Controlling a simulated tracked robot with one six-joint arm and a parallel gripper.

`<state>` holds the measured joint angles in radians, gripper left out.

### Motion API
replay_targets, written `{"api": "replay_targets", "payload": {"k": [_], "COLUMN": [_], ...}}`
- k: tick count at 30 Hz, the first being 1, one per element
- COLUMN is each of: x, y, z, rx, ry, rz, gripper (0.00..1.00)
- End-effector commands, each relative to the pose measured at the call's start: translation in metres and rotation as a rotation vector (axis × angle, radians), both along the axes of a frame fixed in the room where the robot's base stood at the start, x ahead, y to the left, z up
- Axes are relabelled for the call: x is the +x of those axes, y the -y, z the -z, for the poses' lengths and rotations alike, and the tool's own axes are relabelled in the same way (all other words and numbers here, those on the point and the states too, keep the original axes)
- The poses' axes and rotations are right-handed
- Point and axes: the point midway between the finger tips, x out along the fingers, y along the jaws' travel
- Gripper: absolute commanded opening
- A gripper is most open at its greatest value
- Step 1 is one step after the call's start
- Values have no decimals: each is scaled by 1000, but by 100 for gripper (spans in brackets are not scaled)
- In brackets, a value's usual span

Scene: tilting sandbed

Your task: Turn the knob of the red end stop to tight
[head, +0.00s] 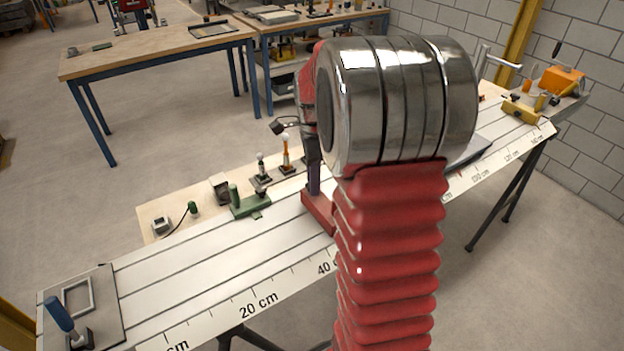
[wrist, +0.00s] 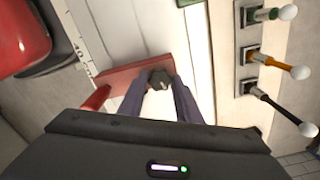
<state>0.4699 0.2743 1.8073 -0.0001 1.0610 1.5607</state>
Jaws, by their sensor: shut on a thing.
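The red end stop (head: 318,207) lies on the pale slotted bed, partly hidden behind my arm in the head view. In the wrist view it is a red bar (wrist: 122,78) across the bed, with a red cylinder (wrist: 97,97) near its left end. My gripper (wrist: 160,80) is shut on a small dark knob at the bar's right end. The fingertips cover much of the knob, so its turned position cannot be told. In the head view my gripper (head: 313,185) points down over the far end of the stop.
A green stop (head: 250,206) stands on the bed to the left. A row of small levers with white balls (head: 285,150) is behind the bed; these also show at the right of the wrist view (wrist: 290,72). A blue-handled clamp (head: 60,314) is at the near left end.

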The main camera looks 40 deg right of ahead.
Motion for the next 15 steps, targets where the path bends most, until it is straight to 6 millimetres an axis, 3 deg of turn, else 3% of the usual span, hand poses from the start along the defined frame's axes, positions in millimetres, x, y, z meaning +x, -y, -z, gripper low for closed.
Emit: {"api": "replay_targets", "payload": {"k": [15], "x": [2], "y": [1], "z": [-1], "rx": [-2], "ry": [6], "rz": [440], "gripper": [8]}}
